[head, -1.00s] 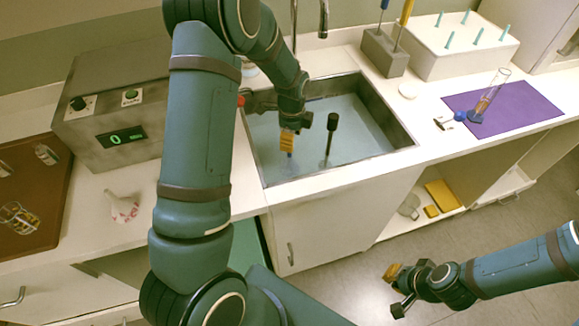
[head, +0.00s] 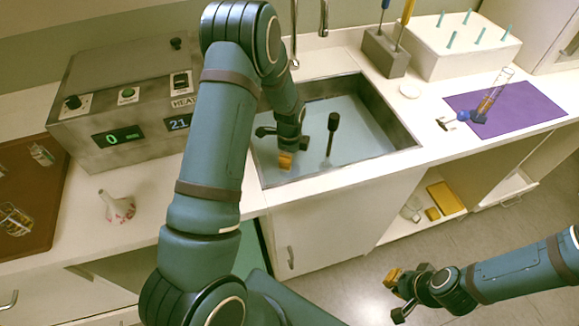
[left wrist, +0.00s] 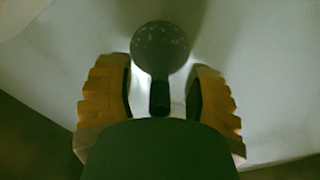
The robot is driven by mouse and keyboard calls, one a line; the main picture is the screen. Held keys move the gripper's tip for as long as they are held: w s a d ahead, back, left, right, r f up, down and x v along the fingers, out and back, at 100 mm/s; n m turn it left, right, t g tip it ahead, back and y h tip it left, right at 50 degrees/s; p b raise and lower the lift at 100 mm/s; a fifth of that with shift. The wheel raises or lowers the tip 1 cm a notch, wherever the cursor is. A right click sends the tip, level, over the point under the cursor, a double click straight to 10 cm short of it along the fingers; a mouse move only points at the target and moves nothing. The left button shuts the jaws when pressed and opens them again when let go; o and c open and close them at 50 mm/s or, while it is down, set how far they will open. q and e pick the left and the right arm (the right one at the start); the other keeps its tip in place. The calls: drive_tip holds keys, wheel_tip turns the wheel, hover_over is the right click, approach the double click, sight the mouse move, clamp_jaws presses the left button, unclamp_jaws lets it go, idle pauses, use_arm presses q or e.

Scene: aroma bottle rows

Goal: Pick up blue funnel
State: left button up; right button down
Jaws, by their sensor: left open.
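My left gripper (head: 286,160) is over the sink (head: 372,155), pointing down. In the left wrist view the left gripper (left wrist: 160,105) is open, with its yellow fingers apart. A round dark piece with pale specks (left wrist: 162,45) and a short dark stem shows ahead of and between the fingers. I cannot tell whether it is the funnel. No blue funnel shape is clear in the head view. My right gripper (head: 398,290) hangs over the floor, far from the sink.
A purple mat (head: 535,108) holds a glass cylinder (head: 492,92) and a small blue item (head: 463,115). A holder (head: 385,55) and white peg box (head: 458,50) stand behind.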

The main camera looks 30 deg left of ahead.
use_arm(q)
clamp_jaws()
drive_tip(key=shift+r, duration=0.1)
